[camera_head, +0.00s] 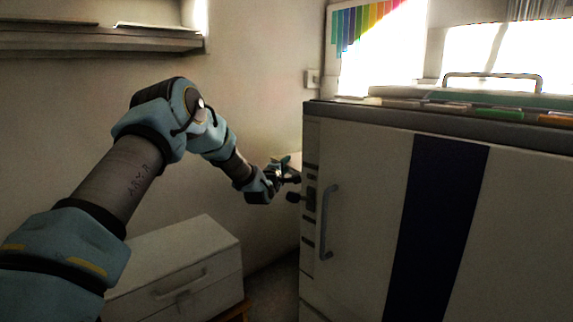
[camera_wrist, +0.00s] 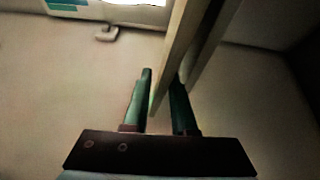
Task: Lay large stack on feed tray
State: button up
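My gripper (camera_head: 290,187) is at the left edge of the pale cabinet, beside its front corner and handle. In the wrist view, the two dark green fingers of my gripper (camera_wrist: 161,76) stand a little apart. A long beige strip (camera_wrist: 178,48) comes down from the top between them and seems to be the edge of a flat thing. I cannot tell whether it is a stack or whether the fingers press on it. A small pale patch shows just behind the gripper in the head view. I cannot make out the feed tray.
The cabinet (camera_head: 360,220) with a dark blue stripe fills the right; coloured folders (camera_head: 497,114) lie on its top. A low white drawer unit (camera_head: 185,262) stands at the lower left. A wall shelf (camera_head: 100,40) is at the upper left. Bare wall lies behind my arm.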

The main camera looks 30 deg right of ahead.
jog(key=o, duration=0.4)
jog(key=shift+m+g+y, duration=0.3)
jog(key=f, duration=0.4)
jog(key=shift+s+a+f, duration=0.1)
jog(key=shift+s+a, duration=0.05)
jog(key=shift+a, duration=0.25)
jog(key=s+a+r, duration=0.1)
jog(key=s+a, duration=0.1)
jog(key=s+a+r+p, duration=0.1)
jog(key=s+a, duration=0.1)
jog(key=a, duration=0.1)
jog(key=s+a+r, duration=0.1)
jog(key=s+a, duration=0.1)
jog(key=shift+s+a+r, duration=0.25)
jog(key=shift+a+r, duration=0.05)
